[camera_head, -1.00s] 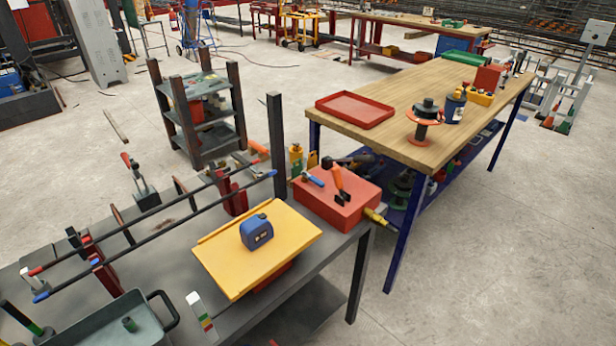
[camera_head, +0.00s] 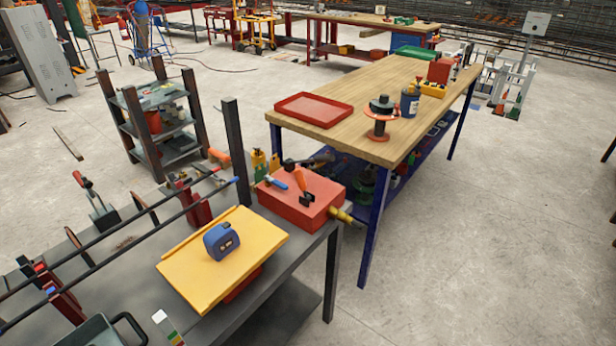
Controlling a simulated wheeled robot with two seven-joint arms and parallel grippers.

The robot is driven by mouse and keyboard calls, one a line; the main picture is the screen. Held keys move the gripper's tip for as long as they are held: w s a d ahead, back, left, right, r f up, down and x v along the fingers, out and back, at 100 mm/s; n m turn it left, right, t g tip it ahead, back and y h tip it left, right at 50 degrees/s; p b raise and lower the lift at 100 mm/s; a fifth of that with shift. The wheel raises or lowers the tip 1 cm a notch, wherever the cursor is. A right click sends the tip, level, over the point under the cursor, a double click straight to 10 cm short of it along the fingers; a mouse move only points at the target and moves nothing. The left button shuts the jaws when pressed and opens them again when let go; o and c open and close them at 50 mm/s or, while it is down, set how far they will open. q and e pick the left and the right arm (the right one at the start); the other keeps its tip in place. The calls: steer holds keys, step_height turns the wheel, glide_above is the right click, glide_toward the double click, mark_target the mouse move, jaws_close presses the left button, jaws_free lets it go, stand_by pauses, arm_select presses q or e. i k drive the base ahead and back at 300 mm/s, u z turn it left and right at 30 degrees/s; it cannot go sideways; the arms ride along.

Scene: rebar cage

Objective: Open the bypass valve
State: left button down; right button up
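No part that I can clearly tell as the bypass valve shows. A red box (camera_head: 318,213) stands at the right end of the dark metal bench (camera_head: 262,318). A yellow, brass-like fitting (camera_head: 340,215) sticks out at its right side; whether it is a valve part I cannot tell. A tool with an orange handle (camera_head: 299,180) and a blue-handled tool (camera_head: 276,183) are on top of the box. Neither of my grippers is in view.
A tilted yellow board (camera_head: 190,272) with a blue tape measure (camera_head: 221,241) is on the bench. Two dark bars (camera_head: 150,235) run above its left part. A wooden table (camera_head: 385,140) with a red tray (camera_head: 313,110) stands behind. Floor (camera_head: 500,230) at right is clear.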

mark_target(280, 185)
steer(key=z, duration=0.45)
steer(key=i, duration=0.85)
steer(key=u, duration=1.4)
